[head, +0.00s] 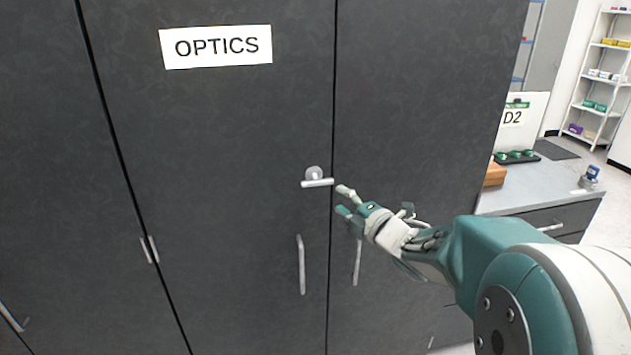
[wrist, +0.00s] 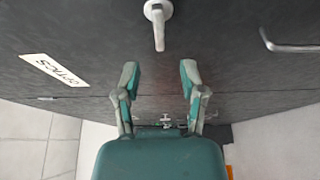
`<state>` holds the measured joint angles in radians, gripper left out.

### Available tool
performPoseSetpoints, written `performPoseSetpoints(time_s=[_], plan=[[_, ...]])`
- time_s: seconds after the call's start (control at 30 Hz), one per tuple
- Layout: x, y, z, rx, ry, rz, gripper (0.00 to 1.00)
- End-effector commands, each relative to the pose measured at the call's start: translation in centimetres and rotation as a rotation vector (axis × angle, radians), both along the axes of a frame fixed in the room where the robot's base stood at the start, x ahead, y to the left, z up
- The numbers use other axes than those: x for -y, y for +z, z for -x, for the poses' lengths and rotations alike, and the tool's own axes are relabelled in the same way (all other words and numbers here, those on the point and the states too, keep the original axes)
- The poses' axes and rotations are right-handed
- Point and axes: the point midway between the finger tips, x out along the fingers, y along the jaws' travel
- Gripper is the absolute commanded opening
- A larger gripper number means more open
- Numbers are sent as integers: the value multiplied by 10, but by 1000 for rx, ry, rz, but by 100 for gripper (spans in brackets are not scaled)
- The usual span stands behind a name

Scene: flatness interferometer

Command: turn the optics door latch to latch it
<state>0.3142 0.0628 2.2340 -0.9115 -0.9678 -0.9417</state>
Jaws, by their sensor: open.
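The optics door latch (head: 317,182) is a small silver lever on a round base on the dark OPTICS door, close to the door's right edge. In the head view its lever lies about level. In the wrist view the latch (wrist: 158,22) is ahead of the fingers, roughly centred between them, with its lever pointing toward my gripper. My gripper (head: 343,200) is open and empty, just right of and slightly below the latch in the head view. The wrist view shows the two fingers (wrist: 160,78) spread apart, with no visible contact with the latch.
An OPTICS sign (head: 216,46) is high on the door. A vertical pull handle (head: 301,264) is below the latch, and another handle (head: 357,262) is on the neighbouring door. A grey counter (head: 545,186) with small items stands at the right. A white shelf (head: 598,88) stands farther back.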

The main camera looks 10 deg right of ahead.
Motion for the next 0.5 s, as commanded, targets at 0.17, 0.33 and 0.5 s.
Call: performPoseSetpoints(time_s=[0.17,0.33,0.5], plan=[[-14,-1,-31,-2,2,-1,53],[-26,-1,-59,-2,2,-2,53],[-34,-1,-79,-2,0,-2,53]])
